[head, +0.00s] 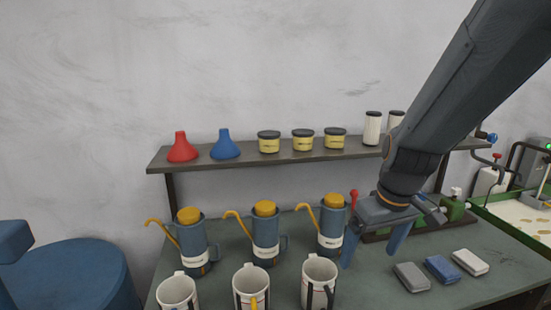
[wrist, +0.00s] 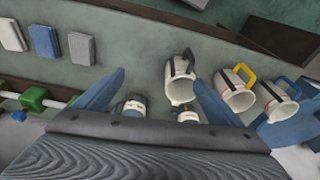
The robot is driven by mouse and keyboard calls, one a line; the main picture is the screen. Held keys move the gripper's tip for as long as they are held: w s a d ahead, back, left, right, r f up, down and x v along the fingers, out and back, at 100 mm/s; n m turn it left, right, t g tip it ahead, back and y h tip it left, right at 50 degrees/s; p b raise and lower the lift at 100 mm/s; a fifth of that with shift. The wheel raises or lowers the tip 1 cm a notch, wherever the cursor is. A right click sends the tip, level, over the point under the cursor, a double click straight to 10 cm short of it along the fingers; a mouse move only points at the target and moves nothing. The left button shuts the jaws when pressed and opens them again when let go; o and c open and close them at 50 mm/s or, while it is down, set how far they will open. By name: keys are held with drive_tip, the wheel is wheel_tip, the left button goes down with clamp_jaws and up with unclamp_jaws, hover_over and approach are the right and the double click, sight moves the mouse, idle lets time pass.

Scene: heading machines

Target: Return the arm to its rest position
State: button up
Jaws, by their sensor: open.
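My gripper (head: 374,244) hangs from my arm at the right of the head view, above the green table. Its two blue fingers point down and stand apart, with nothing between them. Whether a finger touches the pot is hard to tell.
Three blue pots with yellow spouts stand behind three white mugs (head: 319,280). Grey, blue and white blocks (head: 441,268) lie at the right. A shelf (head: 230,163) behind holds red and blue funnels, yellow jars and white containers. A green-edged tray (head: 510,226) is far right.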

drive_tip(key=s+f+m+b, duration=0.1)
drive_tip(key=s+f+b, duration=0.1)
drive_tip(key=f+b, duration=0.3)
drive_tip(key=s+a+f+m+g+b, duration=0.1)
drive_tip(key=f+b, duration=0.4)
drive_tip(key=f, duration=0.6)
drive_tip(key=shift+s+a+f+m+h, duration=0.15)
drive_tip(key=shift+s+a+m+h, duration=0.2)
drive_tip(key=shift+s+m, duration=0.55)
drive_tip(key=shift+s+d, duration=0.1)
drive_tip(key=shift+s, duration=0.1)
